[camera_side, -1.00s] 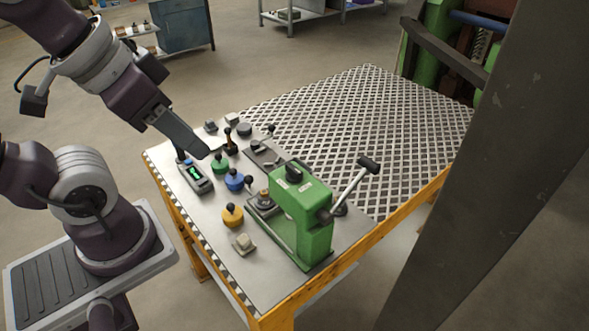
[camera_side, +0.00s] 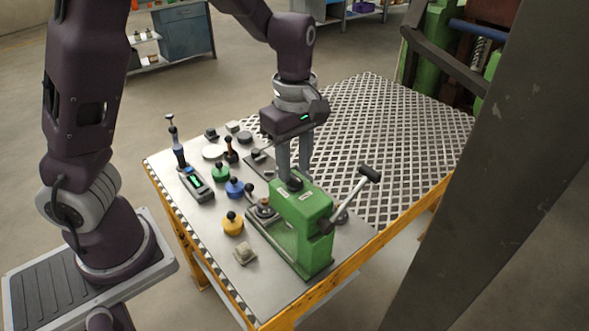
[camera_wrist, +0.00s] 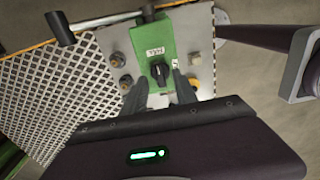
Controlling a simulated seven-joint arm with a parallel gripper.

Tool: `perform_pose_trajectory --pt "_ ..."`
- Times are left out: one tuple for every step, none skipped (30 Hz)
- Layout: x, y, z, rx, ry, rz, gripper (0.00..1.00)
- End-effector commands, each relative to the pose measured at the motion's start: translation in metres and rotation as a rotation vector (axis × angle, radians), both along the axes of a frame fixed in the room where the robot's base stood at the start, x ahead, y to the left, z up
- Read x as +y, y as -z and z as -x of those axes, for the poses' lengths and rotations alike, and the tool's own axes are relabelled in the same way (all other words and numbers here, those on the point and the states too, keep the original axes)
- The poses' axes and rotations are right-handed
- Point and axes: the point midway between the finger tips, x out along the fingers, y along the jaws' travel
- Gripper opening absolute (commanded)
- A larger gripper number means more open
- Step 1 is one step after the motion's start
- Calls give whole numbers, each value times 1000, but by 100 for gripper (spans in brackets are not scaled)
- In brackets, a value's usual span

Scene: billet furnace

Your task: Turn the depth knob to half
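The black depth knob (camera_side: 294,184) sits on top of the green press (camera_side: 316,228); in the wrist view the knob (camera_wrist: 160,73) is close to the image centre. A white label (camera_wrist: 156,50) is beside the knob, its small lettering hard to read, and another label is partly visible at the knob's right. My gripper (camera_side: 294,173) points down over the knob. In the wrist view my gripper (camera_wrist: 159,82) has its two fingers apart, one on each side of the knob. I cannot tell whether they touch it.
The press's lever (camera_side: 352,196) sticks out to the right. A yellow knob-topped piece (camera_side: 233,224), a blue one (camera_side: 235,187), a green one (camera_side: 220,173) and a handheld meter (camera_side: 196,184) stand left of the press. The perforated table area (camera_side: 390,130) behind is clear.

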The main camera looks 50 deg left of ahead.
Motion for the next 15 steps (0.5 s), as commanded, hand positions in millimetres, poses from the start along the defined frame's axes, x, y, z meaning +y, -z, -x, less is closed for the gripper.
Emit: perform_pose_trajectory --pt "0 7 1 3 -1 0 35" --pt "0 11 1 3 0 0 35" --pt "0 14 0 2 0 0 35" --pt "0 16 1 2 0 0 35" --pt "0 17 1 1 0 0 35" --pt "0 18 0 0 1 1 35" --pt "0 19 0 -1 1 1 35" --pt "0 19 0 -1 2 1 35" --pt "0 19 0 -1 2 1 35" --pt "0 19 0 -1 2 1 35" --pt "0 19 0 -1 2 1 35" --pt "0 19 0 -1 2 1 33" --pt "0 18 0 -1 2 1 27" --pt "0 18 0 -1 2 1 21" --pt "0 18 0 -1 2 1 13"
